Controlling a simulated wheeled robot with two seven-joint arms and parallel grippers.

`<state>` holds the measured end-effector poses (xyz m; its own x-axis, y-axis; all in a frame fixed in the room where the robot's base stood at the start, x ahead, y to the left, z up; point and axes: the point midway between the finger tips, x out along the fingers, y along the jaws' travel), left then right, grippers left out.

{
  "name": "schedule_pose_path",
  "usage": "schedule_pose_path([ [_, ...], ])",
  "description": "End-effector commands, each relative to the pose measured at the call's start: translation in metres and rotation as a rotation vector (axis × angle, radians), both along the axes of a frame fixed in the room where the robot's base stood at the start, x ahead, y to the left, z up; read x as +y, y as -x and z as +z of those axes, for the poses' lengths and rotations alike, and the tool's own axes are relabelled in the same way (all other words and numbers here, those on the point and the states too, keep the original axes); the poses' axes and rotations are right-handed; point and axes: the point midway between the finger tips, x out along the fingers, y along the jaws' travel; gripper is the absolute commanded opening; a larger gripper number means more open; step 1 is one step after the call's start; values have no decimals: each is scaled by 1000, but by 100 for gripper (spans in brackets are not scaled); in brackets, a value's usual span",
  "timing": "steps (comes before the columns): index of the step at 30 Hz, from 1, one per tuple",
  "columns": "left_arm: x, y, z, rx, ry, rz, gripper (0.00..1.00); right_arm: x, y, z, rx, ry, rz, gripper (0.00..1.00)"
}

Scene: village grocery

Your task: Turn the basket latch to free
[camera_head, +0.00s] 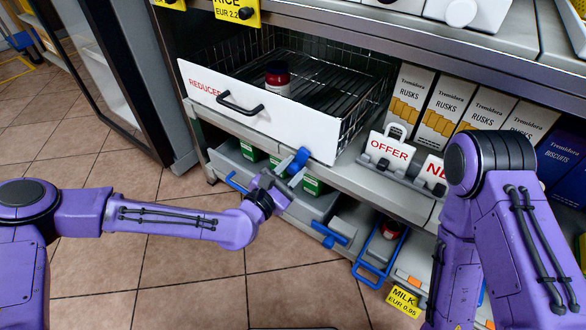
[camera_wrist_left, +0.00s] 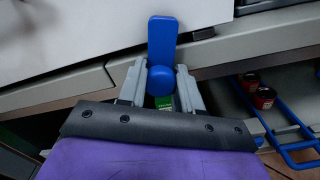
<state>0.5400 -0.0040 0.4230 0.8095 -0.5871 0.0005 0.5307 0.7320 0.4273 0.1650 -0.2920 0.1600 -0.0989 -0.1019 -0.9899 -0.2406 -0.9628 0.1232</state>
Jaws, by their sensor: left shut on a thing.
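The wire basket (camera_head: 262,105) has a white front labelled REDUCED and a black handle (camera_head: 240,103). It sticks out from the shelf. The blue latch (camera_head: 299,160) is at the shelf edge below the basket front's right part. In the left wrist view, the blue latch (camera_wrist_left: 162,38) has a flat plate pointing up and a round knob low between my fingers. My left gripper (camera_head: 287,172), also in the left wrist view (camera_wrist_left: 161,82), is shut on the latch. My right arm (camera_head: 470,220) reaches down at the right; its gripper is not visible.
A red-lidded jar (camera_head: 277,74) stands in the basket. Rusks boxes (camera_head: 445,113) and an OFFER sign (camera_head: 388,149) are to its right. Below are a grey drawer (camera_head: 235,165) with green boxes and a blue-handled tray (camera_head: 380,255). Open tiled floor lies at the left.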

Motion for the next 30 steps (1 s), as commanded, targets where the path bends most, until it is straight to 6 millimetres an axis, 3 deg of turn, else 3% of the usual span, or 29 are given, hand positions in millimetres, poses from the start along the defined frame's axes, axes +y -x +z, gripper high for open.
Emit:
schedule_pose_path([
  [30, 0, 1, -1, -558, -777, -2, 3, 0, -25, 15, -195, 64, -142, 43],
])
